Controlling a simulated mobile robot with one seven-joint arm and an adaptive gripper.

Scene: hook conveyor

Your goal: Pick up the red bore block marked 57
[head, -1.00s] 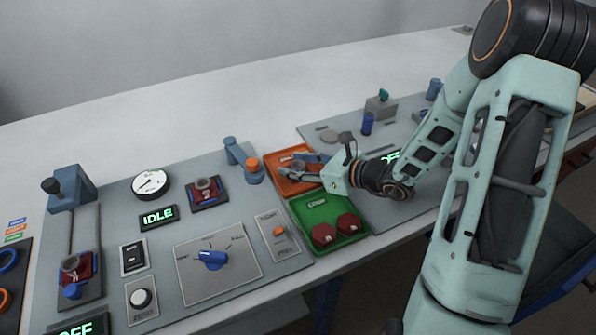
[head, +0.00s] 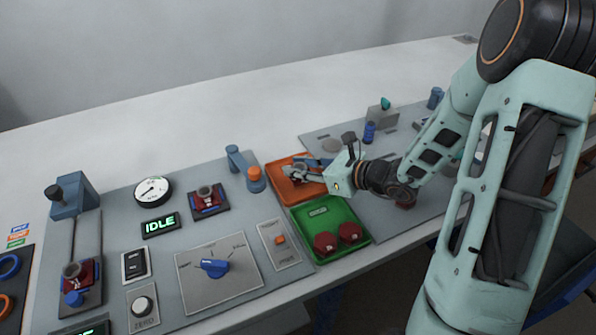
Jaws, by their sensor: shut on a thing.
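My gripper (head: 299,171) is at the orange tray (head: 310,194), with its fingers over the tray's back part. It is shut on a small block that the fingers mostly hide; its marking cannot be read. I cannot tell whether the block still touches the tray. Two dark red blocks (head: 326,243) (head: 349,232) sit side by side in the front of the green tray (head: 313,214); no number is legible on them.
A red fixture (head: 208,198) and a blue selector knob (head: 214,268) are farther left. A blue cylinder (head: 369,132) stands behind my wrist. The white table behind the panels is clear.

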